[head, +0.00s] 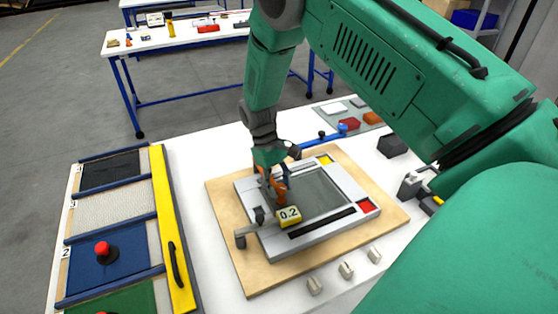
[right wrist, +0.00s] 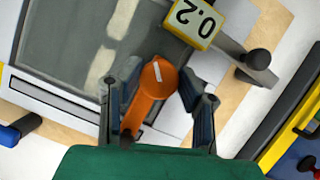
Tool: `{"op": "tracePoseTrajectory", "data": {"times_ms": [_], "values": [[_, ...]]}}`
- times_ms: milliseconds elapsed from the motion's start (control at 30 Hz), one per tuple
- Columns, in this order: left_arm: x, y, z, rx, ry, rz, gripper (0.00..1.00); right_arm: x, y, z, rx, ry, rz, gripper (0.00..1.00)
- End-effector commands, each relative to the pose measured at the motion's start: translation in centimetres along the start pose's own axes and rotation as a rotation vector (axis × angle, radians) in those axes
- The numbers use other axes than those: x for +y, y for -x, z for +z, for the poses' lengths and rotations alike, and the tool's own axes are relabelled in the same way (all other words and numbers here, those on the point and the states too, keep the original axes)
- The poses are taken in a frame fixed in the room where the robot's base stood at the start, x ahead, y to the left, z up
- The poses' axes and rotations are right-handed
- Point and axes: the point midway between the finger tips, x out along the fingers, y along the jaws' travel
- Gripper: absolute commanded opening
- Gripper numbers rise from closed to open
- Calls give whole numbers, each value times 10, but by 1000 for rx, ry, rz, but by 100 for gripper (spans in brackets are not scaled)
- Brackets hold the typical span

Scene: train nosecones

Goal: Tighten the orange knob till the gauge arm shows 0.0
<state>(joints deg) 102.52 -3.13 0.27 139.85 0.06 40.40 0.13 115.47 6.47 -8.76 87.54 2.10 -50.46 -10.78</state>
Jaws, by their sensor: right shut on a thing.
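The orange knob (head: 281,189) sits at the left part of the grey framed fixture (head: 268,241) on a wooden board. It also shows in the right wrist view (right wrist: 153,92), with a white mark on its round end and a handle pointing down-left. My right gripper (head: 270,184) comes down from above and is shut on the knob, one finger on each side in the right wrist view (right wrist: 160,98). The yellow gauge tag (head: 289,216) reads 0.2, and it appears upside down in the right wrist view (right wrist: 193,20). My left gripper is not in view.
A tray with a yellow edge bar (head: 172,229) and a red button (head: 102,248) stands left. A blue-handled tool (head: 320,138) lies behind the fixture. Several small light blocks (head: 346,270) lie in front. Bare white table separates tray and board.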

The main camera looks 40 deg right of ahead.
Motion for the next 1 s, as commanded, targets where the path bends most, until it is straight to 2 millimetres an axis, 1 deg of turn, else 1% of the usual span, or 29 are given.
{"op": "tracePoseTrajectory", "data": {"times_ms": [33,300,867,900,933,967,1000], "values": [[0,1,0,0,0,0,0,2,8,-6,23,-27,-7,3],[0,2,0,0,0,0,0,2,8,-6,25,-124,-49,3],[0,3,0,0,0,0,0,2,7,-7,25,-152,-61,3],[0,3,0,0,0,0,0,2,7,-7,25,-152,-61,35],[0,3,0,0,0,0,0,2,8,-7,25,-152,-61,46],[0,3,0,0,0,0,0,2,7,-7,24,-151,-61,52],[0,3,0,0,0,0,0,1,6,-6,22,-151,-61,52]]}}
